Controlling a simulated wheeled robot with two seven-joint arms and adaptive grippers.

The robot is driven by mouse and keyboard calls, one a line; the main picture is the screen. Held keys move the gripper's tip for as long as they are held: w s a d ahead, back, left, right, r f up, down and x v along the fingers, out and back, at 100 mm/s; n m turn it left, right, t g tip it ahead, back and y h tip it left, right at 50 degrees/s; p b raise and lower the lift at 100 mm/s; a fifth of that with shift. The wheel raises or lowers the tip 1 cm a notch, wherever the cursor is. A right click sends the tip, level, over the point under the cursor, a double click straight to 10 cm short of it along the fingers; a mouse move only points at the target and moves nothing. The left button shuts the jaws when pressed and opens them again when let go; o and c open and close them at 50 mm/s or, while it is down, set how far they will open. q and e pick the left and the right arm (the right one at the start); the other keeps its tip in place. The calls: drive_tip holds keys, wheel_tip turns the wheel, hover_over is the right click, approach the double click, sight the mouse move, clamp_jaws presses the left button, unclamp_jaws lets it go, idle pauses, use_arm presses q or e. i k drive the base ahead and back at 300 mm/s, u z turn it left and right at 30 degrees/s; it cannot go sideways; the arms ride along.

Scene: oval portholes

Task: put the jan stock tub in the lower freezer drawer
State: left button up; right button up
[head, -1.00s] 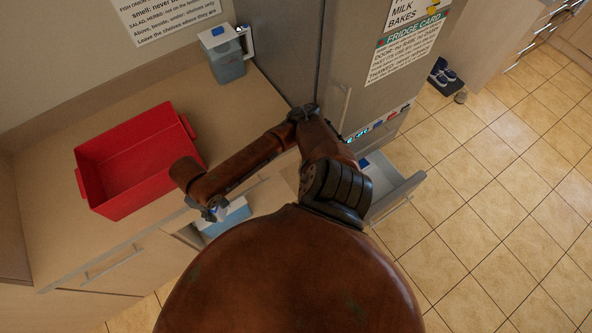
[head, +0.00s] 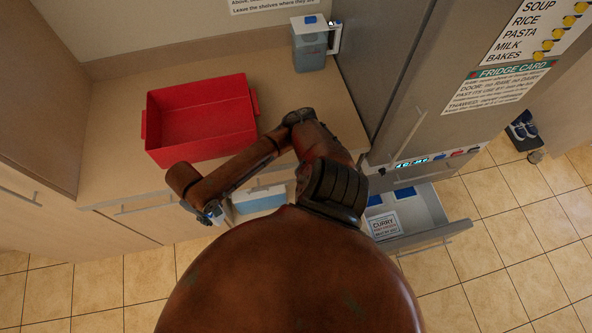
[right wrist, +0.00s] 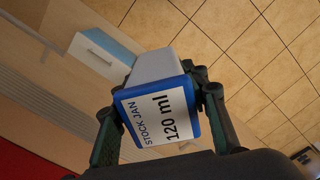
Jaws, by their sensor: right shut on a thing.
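The jan stock tub (right wrist: 158,112) is white with a blue lid; its label reads "STOCK JAN 120 ml". In the right wrist view my right gripper (right wrist: 160,105) is shut on it, a dark finger on each side. In the head view my right gripper (head: 212,214) is low in front of the counter, left of the fridge; the tub is hardly distinguishable there. An open freezer drawer (head: 428,238) sticks out at the bottom of the fridge. Inside are a tub labelled "CURRY" (head: 384,225) and blue-lidded tubs (head: 404,192). My left gripper is out of view.
A red bin (head: 200,120) and a lidded jug (head: 312,45) stand on the counter (head: 275,90). The grey fridge (head: 425,75) rises above the drawer. A light blue and white box (head: 262,198) is below the counter edge. Tiled floor right of the drawer is clear.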

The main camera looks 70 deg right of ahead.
sight(416, 221)
drive_tip(key=u, duration=0.05)
drive_tip(key=k, duration=1.35)
drive_tip(key=z, duration=2.5)
drive_tip(key=i, duration=0.45)
